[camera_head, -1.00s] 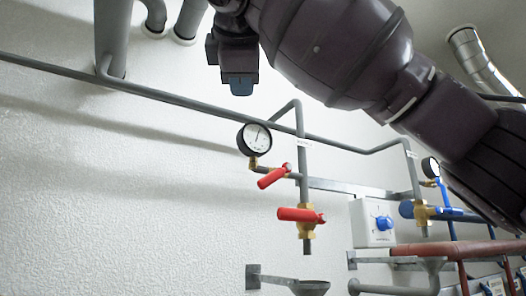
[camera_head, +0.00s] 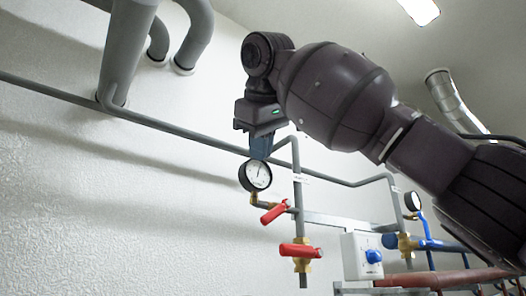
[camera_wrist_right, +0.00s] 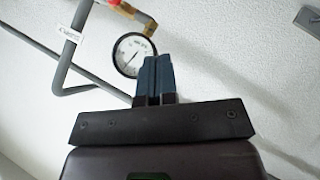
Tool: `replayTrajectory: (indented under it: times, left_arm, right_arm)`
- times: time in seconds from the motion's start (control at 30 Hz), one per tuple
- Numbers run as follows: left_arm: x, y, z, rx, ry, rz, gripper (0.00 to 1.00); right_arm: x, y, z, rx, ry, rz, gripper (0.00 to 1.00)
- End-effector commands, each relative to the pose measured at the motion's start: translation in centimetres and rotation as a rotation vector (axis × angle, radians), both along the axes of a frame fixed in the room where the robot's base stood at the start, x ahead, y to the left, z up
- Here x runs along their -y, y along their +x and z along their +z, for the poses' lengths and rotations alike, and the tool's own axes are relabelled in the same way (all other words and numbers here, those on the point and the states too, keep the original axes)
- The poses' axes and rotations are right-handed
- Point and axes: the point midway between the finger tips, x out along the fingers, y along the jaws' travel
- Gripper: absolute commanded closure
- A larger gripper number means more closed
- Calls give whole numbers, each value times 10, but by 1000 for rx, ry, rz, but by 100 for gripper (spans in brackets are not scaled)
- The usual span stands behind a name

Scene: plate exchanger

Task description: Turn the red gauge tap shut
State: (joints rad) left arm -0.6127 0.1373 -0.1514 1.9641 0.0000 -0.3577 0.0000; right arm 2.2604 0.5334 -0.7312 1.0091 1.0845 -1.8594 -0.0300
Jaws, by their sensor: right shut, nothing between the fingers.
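The red gauge tap (camera_head: 273,213) is a small red lever on the brass branch below the round white-faced gauge (camera_head: 256,175). Its lever slants down to the left in the head view. My right gripper (camera_head: 261,155) points down with its blue fingers at the gauge's upper rim in the picture, above the tap. In the right wrist view, the fingers (camera_wrist_right: 155,60) are together and empty, overlapping the right edge of the gauge (camera_wrist_right: 134,54). Only a bit of red (camera_wrist_right: 113,3) shows at the top edge there, beside the brass fitting (camera_wrist_right: 130,16). My left gripper is out of view.
A larger red lever (camera_head: 300,250) sits lower on the same grey vertical pipe (camera_head: 298,210). To the right are a white box with a blue knob (camera_head: 362,256), a second gauge (camera_head: 412,201) and blue taps. The wall left of the gauge is clear.

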Motion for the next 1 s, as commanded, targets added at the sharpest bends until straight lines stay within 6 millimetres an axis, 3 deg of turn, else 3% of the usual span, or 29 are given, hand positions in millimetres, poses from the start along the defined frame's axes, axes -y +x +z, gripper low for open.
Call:
replayTrajectory:
  times: [0.4, 0.7, 1.0]
  left_arm:
    - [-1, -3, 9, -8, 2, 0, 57]
    - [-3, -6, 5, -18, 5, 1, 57]
    - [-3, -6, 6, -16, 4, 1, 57]
  right_arm:
    - [-6, 62, -42, -2, -3, -1, 100]
    - [11, 72, -69, 2, -2, 0, 100]
    - [13, 74, -75, 1, -2, 1, 100]
